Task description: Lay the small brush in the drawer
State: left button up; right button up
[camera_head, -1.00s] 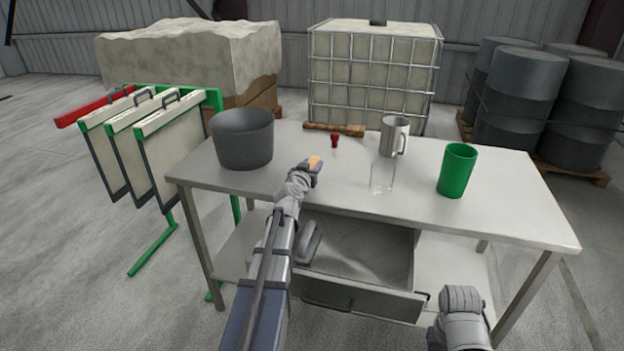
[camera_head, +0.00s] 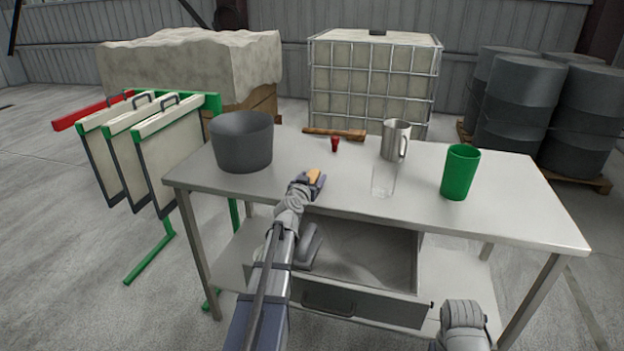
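My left gripper (camera_head: 313,182) is over the table's front edge, behind and above the drawer. A small tan-orange piece (camera_head: 314,176) shows at its fingertips; it looks like part of the small brush held there, the rest hidden by the gripper. The drawer (camera_head: 365,306) under the tabletop is pulled open, and the part of its inside that shows looks empty. My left forearm covers the drawer's left side. Only a grey link of my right arm shows at the bottom right; its gripper is out of view.
On the table (camera_head: 500,215) stand a grey pot (camera_head: 241,142), a red item (camera_head: 335,144), a steel mug (camera_head: 395,140), a clear glass (camera_head: 383,181) and a green cup (camera_head: 460,172). A panel rack (camera_head: 150,150) stands left.

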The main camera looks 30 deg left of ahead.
aim_at(312, 181)
pick_arm(q)
jog(key=shift+s, duration=0.1)
jog(key=v, duration=0.2)
jog(key=p+v, duration=0.1)
jog(key=v, duration=0.1)
jog(key=d+v, duration=0.1)
jog(key=v, duration=0.2)
jog(key=shift+w+r+p, duration=0.2)
jog(key=shift+r+p, duration=0.05)
jog(key=shift+p, duration=0.05)
jog(key=shift+s+d, duration=0.1)
jog(key=shift+s, duration=0.35)
jog(key=shift+o, duration=0.5)
